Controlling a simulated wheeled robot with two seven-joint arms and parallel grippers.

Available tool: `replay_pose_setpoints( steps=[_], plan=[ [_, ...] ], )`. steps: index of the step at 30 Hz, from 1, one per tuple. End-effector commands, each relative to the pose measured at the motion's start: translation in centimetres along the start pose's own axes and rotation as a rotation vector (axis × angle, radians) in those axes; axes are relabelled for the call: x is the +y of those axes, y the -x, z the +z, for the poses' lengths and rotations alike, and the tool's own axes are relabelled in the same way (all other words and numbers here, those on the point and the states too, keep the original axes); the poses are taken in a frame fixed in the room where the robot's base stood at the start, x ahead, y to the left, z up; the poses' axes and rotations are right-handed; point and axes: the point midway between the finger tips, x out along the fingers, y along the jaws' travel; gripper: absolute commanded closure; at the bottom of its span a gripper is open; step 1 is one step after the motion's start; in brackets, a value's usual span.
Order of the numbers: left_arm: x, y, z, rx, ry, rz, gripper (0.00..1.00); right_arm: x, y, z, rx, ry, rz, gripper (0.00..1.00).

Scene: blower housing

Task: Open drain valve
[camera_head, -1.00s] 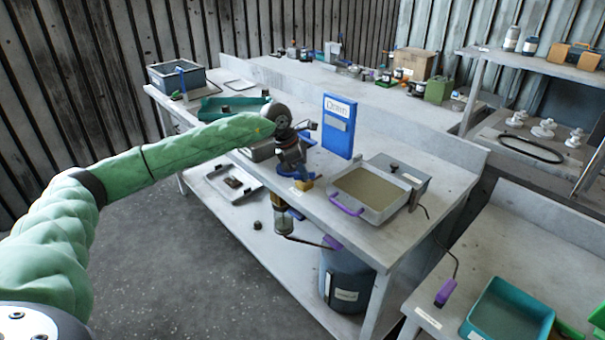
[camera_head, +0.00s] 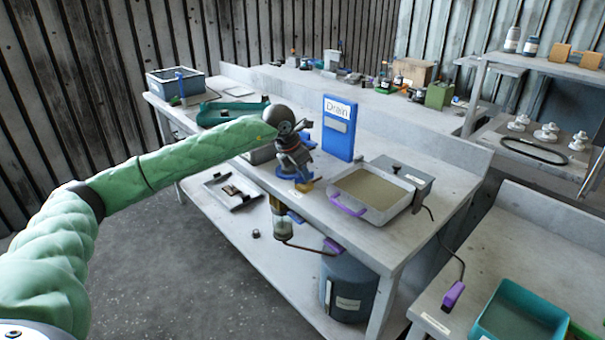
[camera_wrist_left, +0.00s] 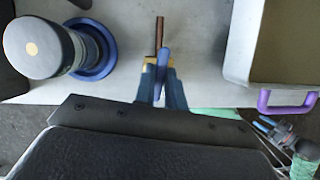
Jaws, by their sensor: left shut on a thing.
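A drain valve with a blue lever (camera_wrist_left: 162,66) and brass-coloured body (camera_wrist_left: 150,60) sits at the front edge of the workbench, with a copper pipe (camera_wrist_left: 159,32) running away from it. My left gripper (camera_wrist_left: 160,88) is shut on the blue lever, which stands between its blue fingers.
A tray with a purple handle (camera_head: 347,206) stands just right of the valve. A round grey-topped part on a blue base (camera_wrist_left: 98,50) stands close on the left. Below the bench are a glass jar (camera_head: 282,226) and a dark blue tank (camera_head: 349,285). The floor in front is clear.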

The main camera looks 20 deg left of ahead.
Motion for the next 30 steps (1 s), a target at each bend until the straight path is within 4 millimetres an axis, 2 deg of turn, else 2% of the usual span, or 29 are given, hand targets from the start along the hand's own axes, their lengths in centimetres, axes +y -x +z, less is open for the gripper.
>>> replay_pose_setpoints(
  steps=[8, 9, 12, 23, 30],
  plan=[
    [0.1, 0.1, 0.0, -0.001, 0.001, 0.001, 1.00, 0.0, 0.0, 0.1, -0.001, 0.000, 0.000, 0.64],
    [0.1, 0.1, 0.0, -0.001, 0.000, 0.001, 0.82, 0.0, 0.0, 0.1, -0.001, 0.000, 0.000, 0.64],
    [0.1, 0.1, 0.0, -0.001, 0.000, 0.001, 0.66, 0.0, 0.0, 0.1, -0.001, 0.000, 0.000, 0.64],
    [0.1, 0.5, 0.0, -0.001, 0.000, 0.001, 0.66, 0.0, -0.1, 0.1, 0.001, 0.000, -0.001, 0.64],
    [0.1, 3.8, 0.0, -0.003, 0.000, 0.002, 0.66, -0.6, -1.2, -0.1, 0.031, 0.004, -0.019, 0.64]
  ],
)
